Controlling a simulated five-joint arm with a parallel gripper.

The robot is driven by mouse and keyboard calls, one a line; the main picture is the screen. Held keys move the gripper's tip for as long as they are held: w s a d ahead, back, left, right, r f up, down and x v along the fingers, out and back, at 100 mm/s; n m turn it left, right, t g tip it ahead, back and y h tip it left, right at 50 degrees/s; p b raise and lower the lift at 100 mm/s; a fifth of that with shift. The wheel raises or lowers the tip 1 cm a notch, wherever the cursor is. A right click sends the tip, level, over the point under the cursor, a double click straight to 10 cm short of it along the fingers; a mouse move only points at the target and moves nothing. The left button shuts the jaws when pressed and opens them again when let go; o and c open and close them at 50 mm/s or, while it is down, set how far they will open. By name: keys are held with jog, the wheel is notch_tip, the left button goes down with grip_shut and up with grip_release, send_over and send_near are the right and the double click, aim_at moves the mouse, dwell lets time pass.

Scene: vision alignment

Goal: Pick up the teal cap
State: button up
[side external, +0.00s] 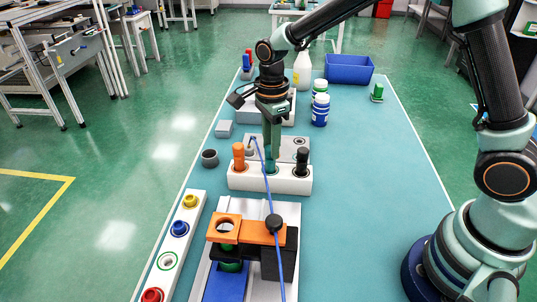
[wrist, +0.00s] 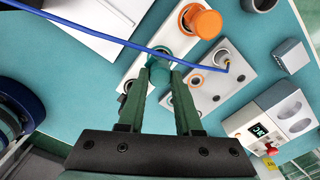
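The teal cap (wrist: 159,66) stands in a white block between an orange cap and a black cap, and its upper part is largely hidden by my fingers. In the side view the teal cap (side external: 271,168) shows just below my fingers. My gripper (side external: 271,152) points down over the middle of the white block (side external: 240,183). In the wrist view my gripper (wrist: 163,72) has its two green fingers apart, with the tips near either side of the teal cap. Whether they touch it is hard to tell.
An orange cap (side external: 238,153) and a black cap (side external: 302,160) flank it closely. A blue cable (side external: 265,178) runs across the block near my fingers. An orange and black fixture (side external: 262,233) stands in front. A grey cup (side external: 209,158) sits left.

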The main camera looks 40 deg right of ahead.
grip_shut()
jog(key=shift+r, duration=0.1)
